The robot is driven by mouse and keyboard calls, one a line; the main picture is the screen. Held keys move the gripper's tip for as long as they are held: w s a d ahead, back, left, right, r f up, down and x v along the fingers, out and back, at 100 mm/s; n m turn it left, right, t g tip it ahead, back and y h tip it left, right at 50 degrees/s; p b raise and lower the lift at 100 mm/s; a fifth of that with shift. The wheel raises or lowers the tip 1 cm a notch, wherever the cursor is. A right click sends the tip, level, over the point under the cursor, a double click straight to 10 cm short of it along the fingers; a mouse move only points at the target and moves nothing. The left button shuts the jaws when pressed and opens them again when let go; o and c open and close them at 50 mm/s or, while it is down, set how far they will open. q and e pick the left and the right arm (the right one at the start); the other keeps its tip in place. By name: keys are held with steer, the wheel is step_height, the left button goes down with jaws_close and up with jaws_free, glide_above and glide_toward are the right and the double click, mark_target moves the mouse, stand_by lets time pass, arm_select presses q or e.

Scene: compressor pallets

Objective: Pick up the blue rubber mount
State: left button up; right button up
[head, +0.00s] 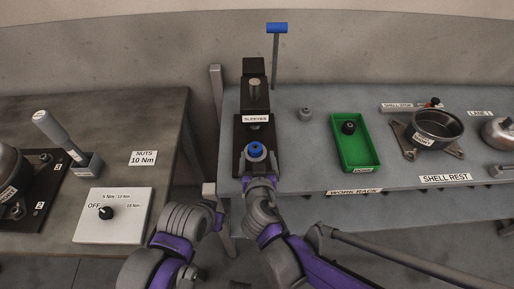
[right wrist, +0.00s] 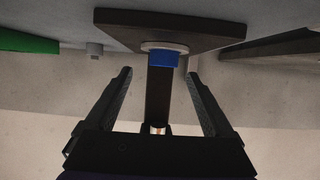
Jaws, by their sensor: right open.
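The blue rubber mount (head: 255,150) sits at the near end of the dark fixture labelled SLEEVES (head: 243,130) on the grey bench. In the right wrist view the blue mount (right wrist: 163,60) shows against a pale round seat on the dark plate (right wrist: 205,27). My right gripper (right wrist: 159,73) is open, with one finger on each side of the line to the mount. The fingers look short of the mount and do not visibly touch it. In the head view my right arm reaches up to the fixture and the fingers are hard to make out. My left gripper is not in view.
A dark upright post (head: 254,78) stands on the fixture behind the mount, and a blue-topped pole (head: 276,55) stands behind it. A green tray (head: 372,164) holding a dark part and a small grey part (head: 305,113) are to the right. A metal shell (head: 437,128) sits farther right.

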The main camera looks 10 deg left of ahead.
mark_target(255, 150)
steer(key=x, duration=0.6)
steer(key=shift+w+a+f, duration=0.15)
steer(key=shift+a+f, duration=0.1)
steer(key=shift+a, duration=0.05)
steer(key=shift+c, duration=0.2)
jaws_close()
